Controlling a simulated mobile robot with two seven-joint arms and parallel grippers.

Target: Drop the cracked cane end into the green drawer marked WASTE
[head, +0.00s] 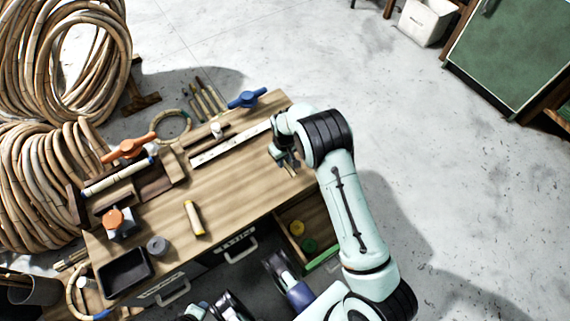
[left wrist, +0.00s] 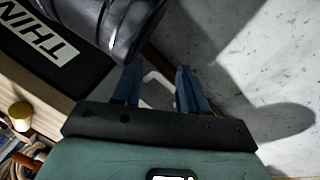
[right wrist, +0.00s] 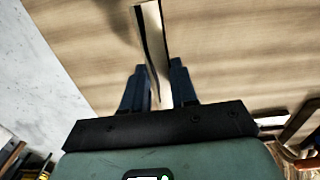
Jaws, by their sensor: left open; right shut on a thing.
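My right gripper (head: 287,161) is shut on the cracked cane end (right wrist: 151,45), over the right end of the bench. In the right wrist view, a dark split runs along the pale piece between the fingers. The green-fronted drawer (head: 323,257) is pulled open at the bench's lower right, below my right gripper in the head view. My right arm passes beside it and no WASTE lettering shows. My left gripper (left wrist: 155,84) is open and empty in the left wrist view, with a pale drawer handle seen beyond its fingers.
A yellow round thing (head: 296,228) and a green one (head: 308,245) lie in the open drawer. A short cane piece (head: 194,218), grey roll (head: 158,246) and black tray (head: 125,271) are on the bench (head: 240,190). A dark drawer front (left wrist: 45,40) reads THIN. Cane coils stand left.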

